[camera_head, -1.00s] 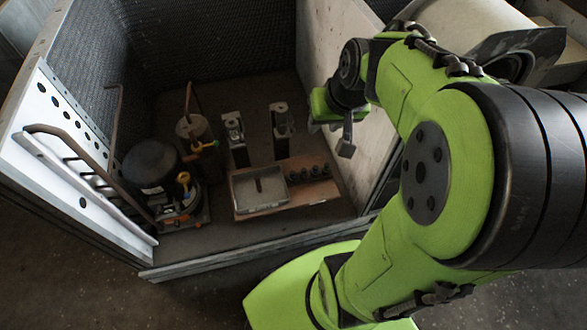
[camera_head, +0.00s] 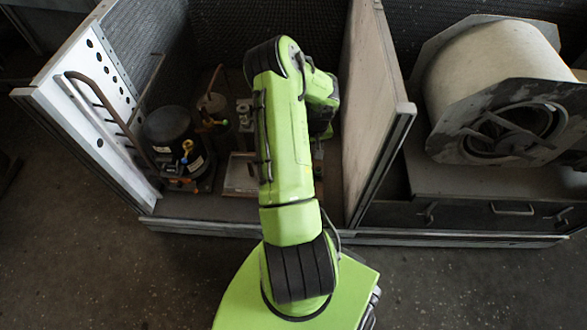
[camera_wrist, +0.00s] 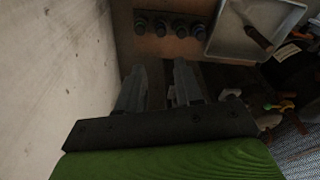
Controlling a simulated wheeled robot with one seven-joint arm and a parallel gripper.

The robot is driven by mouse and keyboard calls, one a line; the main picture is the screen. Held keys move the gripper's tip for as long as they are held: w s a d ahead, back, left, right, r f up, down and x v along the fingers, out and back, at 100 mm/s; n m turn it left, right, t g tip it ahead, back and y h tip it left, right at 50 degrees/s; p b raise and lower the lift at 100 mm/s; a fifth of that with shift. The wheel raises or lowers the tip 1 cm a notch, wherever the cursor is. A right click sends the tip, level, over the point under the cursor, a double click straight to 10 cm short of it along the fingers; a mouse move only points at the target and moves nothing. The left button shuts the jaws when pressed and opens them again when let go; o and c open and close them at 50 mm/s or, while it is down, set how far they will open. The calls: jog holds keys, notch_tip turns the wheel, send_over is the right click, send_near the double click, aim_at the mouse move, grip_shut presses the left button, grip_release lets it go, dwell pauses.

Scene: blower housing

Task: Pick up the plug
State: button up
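Several small dark round pieces (camera_wrist: 160,27), which look like plugs, stand in a row on a brown board (camera_wrist: 150,48) at the top of the wrist view. I cannot tell which one is the task's plug. My arm hides them in the head view. My gripper (camera_wrist: 158,68) shows in the wrist view with its two grey fingers apart and nothing visible held between them. The fingers point toward the board, and the row lies beyond their tips. In the head view my gripper is mostly hidden behind my arm.
A grey tray (camera_wrist: 222,46) with a dark-handled tool (camera_wrist: 258,38) sits beside the row. A pale wall (camera_wrist: 55,70) stands close on the left in the wrist view. A black compressor (camera_head: 172,135) stands left in the enclosure. A large drum (camera_head: 490,75) is outside, right.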

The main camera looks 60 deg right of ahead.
jog(key=f+b, duration=0.2)
jog(key=f, duration=0.3)
jog(key=w+d+f+b, duration=0.1)
jog(key=f+b, duration=0.1)
jog(key=f, duration=0.3)
jog(key=f+b, duration=0.2)
jog(key=f, duration=0.4)
jog(key=shift+w+d, duration=0.25)
jog(key=shift+w, duration=0.15)
jog(key=shift+r, duration=0.2)
grip_shut()
